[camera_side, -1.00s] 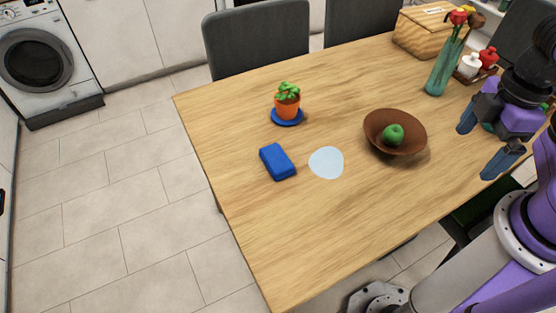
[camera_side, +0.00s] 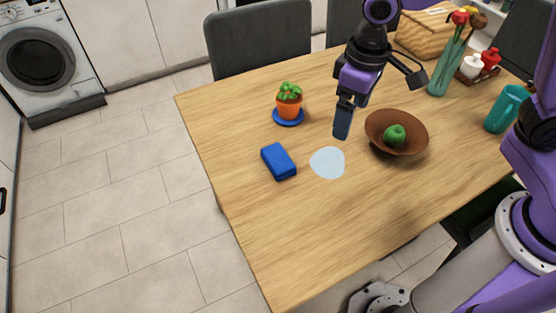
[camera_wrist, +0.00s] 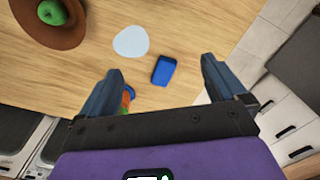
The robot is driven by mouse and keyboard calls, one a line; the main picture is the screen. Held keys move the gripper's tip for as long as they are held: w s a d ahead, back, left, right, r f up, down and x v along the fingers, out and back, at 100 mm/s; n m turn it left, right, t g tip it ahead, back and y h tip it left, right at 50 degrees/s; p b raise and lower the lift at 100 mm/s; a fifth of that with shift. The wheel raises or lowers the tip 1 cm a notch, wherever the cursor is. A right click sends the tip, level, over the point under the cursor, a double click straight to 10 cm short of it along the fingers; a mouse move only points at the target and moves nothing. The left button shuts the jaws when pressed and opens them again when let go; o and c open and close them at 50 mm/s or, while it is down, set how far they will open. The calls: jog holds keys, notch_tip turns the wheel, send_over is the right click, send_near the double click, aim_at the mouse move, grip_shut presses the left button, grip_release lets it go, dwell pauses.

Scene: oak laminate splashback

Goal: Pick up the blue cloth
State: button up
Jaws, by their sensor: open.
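The blue cloth (camera_side: 278,161) lies on the table as a small folded block, left of a pale blue round patch (camera_side: 327,162). It also shows in the wrist view (camera_wrist: 163,70), ahead of the gap between my fingers. My gripper (camera_side: 342,122) is in the air above the table, between the potted plant and the brown bowl, up and to the right of the cloth. In the wrist view my gripper (camera_wrist: 160,85) has its two fingers wide apart with nothing between them. The cloth is apart from my gripper.
A potted plant (camera_side: 289,101) on a blue saucer (camera_side: 288,120) stands behind the cloth. A brown bowl (camera_side: 378,128) holds a green apple (camera_side: 395,135). A teal mug (camera_side: 506,110), a vase (camera_side: 444,72) and a basket (camera_side: 424,35) stand at the right. The front of the table is clear.

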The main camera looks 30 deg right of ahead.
jog(key=w+a+f+m, duration=0.4)
jog(key=w+a, duration=0.1)
jog(key=w, duration=0.5)
jog(key=m, duration=0.2)
send_near(278, 157)
notch_tip(278, 157, down, 3)
jog(key=shift+w+a+f, duration=0.1)
jog(key=shift+w+f, duration=0.05)
jog(key=shift+f, duration=2.75)
jog(key=c, duration=1.1)
